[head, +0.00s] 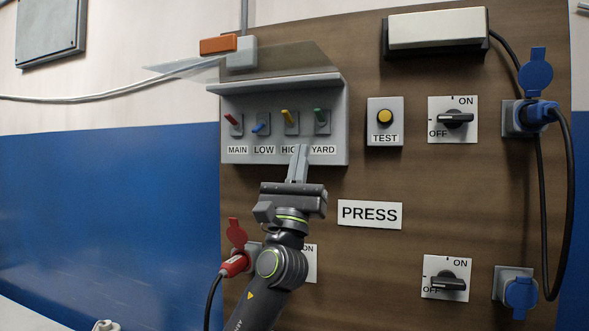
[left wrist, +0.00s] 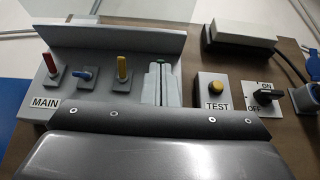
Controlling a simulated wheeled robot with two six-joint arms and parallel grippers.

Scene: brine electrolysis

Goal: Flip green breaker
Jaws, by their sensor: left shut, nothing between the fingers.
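The green breaker (head: 320,117), above the YARD label, is at the right end of a row in a grey breaker box (head: 340,140). Its lever points up in the head view. My left gripper (head: 301,150) is shut and empty, with its fingertips in front of the box's lower edge, between the HIGH and YARD labels and below the green lever. In the left wrist view the shut fingers (left wrist: 164,80) cover most of the green breaker, and only its green tip (left wrist: 161,62) shows above them. I cannot tell whether they touch. My right gripper is not in view.
Beside it are the yellow (head: 288,116), blue (head: 260,129) and red (head: 232,120) breakers; the blue lever points down. A clear cover (head: 285,62) is raised above the box. A TEST button (head: 384,117) and rotary switch (head: 454,118) stand to the right.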

